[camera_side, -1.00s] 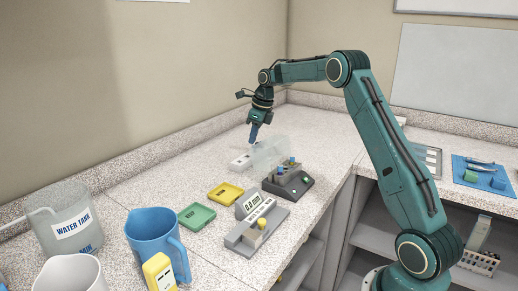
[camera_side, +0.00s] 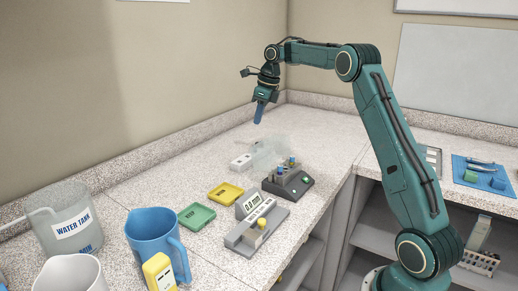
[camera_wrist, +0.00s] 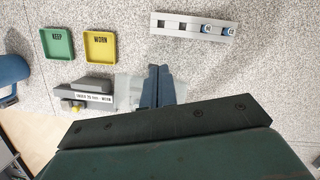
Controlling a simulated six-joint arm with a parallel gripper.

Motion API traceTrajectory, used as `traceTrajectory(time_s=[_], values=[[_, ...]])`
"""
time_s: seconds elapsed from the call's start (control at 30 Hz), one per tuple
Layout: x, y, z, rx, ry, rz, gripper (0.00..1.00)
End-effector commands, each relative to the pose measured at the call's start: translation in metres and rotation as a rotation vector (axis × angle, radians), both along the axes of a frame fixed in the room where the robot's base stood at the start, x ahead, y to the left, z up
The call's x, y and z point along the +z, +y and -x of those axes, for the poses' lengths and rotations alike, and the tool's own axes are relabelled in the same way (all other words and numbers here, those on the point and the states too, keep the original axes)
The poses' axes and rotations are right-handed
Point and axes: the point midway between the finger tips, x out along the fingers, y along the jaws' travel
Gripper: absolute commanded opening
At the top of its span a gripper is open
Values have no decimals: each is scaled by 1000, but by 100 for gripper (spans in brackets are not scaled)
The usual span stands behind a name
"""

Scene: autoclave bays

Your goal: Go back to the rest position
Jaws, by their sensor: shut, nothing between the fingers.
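My gripper (camera_side: 258,119) hangs in the air above the back part of the counter in the side view, fingers pointing down. Its blue fingers (camera_wrist: 160,84) are together with nothing between them in the wrist view. No object hangs from it. The fingertips are clear of the clear plastic piece (camera_side: 268,150) and the pale block (camera_side: 241,161) on the counter below.
A blue jug (camera_side: 152,238) and water tank (camera_side: 66,218) stand front left.

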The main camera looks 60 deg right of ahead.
Motion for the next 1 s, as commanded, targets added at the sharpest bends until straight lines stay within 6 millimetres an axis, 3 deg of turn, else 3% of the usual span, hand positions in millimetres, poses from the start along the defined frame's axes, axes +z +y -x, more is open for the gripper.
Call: traceTrajectory(time_s=[0.27, 0.47, 0.67, 1.0], values=[[4, 3, 1, 16, -3, 5, 0], [18, 22, 7, 125, -22, 35, 0], [42, 59, 22, 346, -58, 99, 0], [77, 128, 67, 791, -124, 243, 0]])
